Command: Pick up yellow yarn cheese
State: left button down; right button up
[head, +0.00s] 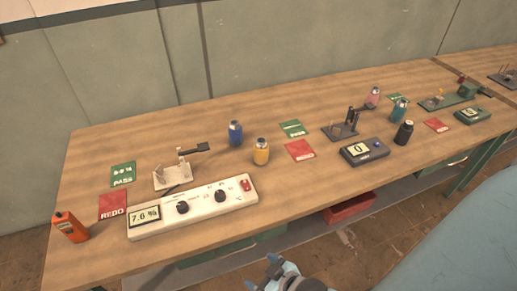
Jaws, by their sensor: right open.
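The yellow yarn cheese (261,152) stands upright on the wooden table (330,187), behind the right end of the long white control box. My right gripper (263,271) is at the bottom of the head view, below the table's front edge in the picture. It is open, empty and well apart from the yellow cheese. My left gripper is not in view.
A blue cheese (235,133) stands left behind the yellow one. The white control box (192,207) lies in front. A red card (299,151) and green card (293,128) lie to the right, then a clamp stand (342,131) and dark meter (364,152). Pink, teal and black cheeses stand farther right.

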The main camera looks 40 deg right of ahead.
aim_at(261, 148)
jog(key=l+u, duration=0.1)
jog(key=u, duration=0.2)
jog(key=l+u, duration=0.1)
jog(key=u, duration=0.2)
jog(key=k+l+u, duration=0.2)
jog(key=l, duration=0.15)
jog(key=l+u, duration=0.15)
jog(key=l, duration=0.2)
jog(key=k+l+u, duration=0.2)
jog(key=l, duration=0.15)
